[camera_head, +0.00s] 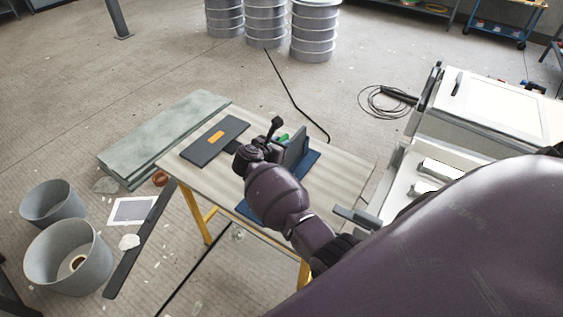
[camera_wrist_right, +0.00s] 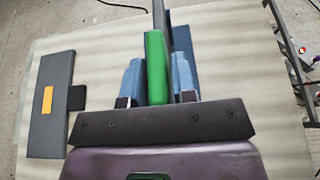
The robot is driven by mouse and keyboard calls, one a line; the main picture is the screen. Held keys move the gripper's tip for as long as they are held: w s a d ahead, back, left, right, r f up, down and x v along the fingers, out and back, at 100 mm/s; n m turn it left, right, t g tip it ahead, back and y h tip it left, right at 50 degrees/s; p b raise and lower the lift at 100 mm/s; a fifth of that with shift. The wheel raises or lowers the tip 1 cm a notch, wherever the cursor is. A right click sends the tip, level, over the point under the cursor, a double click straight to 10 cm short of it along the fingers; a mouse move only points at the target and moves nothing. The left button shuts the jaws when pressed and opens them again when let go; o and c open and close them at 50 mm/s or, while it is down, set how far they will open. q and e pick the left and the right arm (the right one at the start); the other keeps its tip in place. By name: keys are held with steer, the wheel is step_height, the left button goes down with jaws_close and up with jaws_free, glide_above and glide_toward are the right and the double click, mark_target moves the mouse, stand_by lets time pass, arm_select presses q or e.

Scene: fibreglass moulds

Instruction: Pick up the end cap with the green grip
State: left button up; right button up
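The end cap (camera_head: 295,149) is a dark grey-blue upright plate with a green grip (camera_head: 283,137), standing on the table near its middle. In the right wrist view the green grip (camera_wrist_right: 157,66) points away from me, between the two blue-grey fingers of my right gripper (camera_wrist_right: 158,78). The fingers lie close along both its sides; I cannot tell whether they press on it. The plate (camera_wrist_right: 180,45) shows beyond the grip. In the head view my right wrist hides most of the fingers. My left gripper is not in view.
A flat dark panel with an orange grip (camera_head: 216,137) lies on the table (camera_head: 340,175), left of my right gripper. A blue plate (camera_head: 312,157) lies beside the end cap. Grey buckets (camera_head: 68,262) stand on the floor at left. A white machine (camera_head: 480,110) stands at right.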

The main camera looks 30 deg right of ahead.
jaws_close()
steer(key=shift+r, duration=0.1)
